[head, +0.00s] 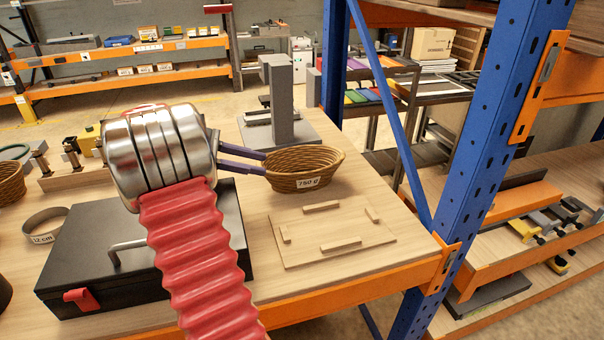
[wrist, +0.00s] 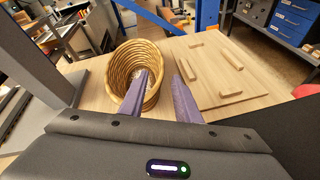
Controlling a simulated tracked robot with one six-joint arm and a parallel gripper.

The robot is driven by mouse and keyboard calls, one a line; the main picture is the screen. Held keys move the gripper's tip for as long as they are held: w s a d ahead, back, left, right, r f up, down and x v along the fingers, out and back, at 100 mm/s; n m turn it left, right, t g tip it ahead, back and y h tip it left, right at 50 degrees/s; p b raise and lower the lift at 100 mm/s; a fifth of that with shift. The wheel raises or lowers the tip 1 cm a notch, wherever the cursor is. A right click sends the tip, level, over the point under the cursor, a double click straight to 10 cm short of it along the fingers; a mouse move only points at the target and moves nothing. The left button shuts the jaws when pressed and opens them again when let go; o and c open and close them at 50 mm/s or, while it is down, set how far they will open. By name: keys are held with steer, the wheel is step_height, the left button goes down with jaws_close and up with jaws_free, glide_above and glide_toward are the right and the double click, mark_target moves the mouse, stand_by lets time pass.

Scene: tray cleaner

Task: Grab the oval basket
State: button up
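The brown wicker basket (head: 331,163), oval and labelled "750 g", stands upright on the wooden tabletop in the head view. It also shows in the wrist view (wrist: 121,64), left of the middle. My gripper (head: 264,163) reaches in from the left with its purple fingers at the basket's near left rim. In the wrist view my gripper (wrist: 162,68) is open. One finger overlaps the basket's opening and the other is outside, to the right, with the rim between them in the picture. I cannot tell whether either finger touches the wicker. The left finger hides part of the basket.
A wooden board with raised blocks (head: 333,231) lies in front of the basket. A grey upright stand (head: 282,95) is behind it. A black case (head: 100,272) is under my arm. A blue rack post (head: 463,150) rises at right. Another wicker basket (head: 10,183) is far left.

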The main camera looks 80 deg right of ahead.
glide_toward(300, 172)
steer(key=x, duration=0.4)
steer(key=shift+s+d+f, duration=0.1)
steer(key=shift+s, duration=0.05)
steer(key=shift+x, duration=2.6)
steer(key=shift+c, duration=0.5)
jaws_close()
